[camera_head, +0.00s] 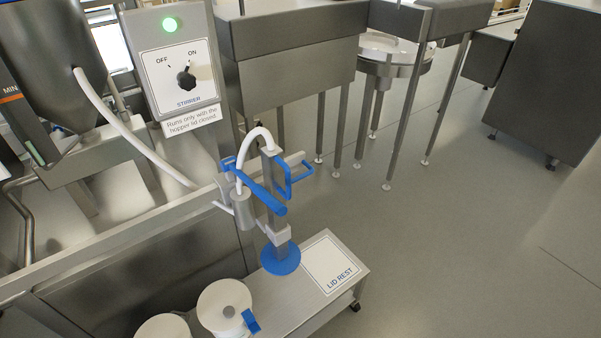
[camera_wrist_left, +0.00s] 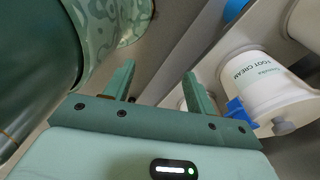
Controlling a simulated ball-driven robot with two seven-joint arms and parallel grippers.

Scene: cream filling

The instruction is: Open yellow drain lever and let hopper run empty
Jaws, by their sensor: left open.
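The hopper (camera_head: 55,45) is a grey metal cone at the upper left of the head view, only partly in frame. A dark strip with an orange MIN mark (camera_head: 10,93) runs along its left side. I see no yellow drain lever in either view. My left gripper (camera_wrist_left: 160,86) shows in the wrist view, with its two green fingers apart and nothing between them. It does not show clearly in the head view. My right gripper is in neither view.
The stirrer box (camera_head: 180,62) has a knob and a lit green lamp. A blue-handled filling device (camera_head: 272,210) stands by a LID REST plate (camera_head: 328,264). White tubs (camera_head: 222,305) stand nearby; a FOOT CREAM tub (camera_wrist_left: 262,88) is right of my left fingers. Open floor lies right.

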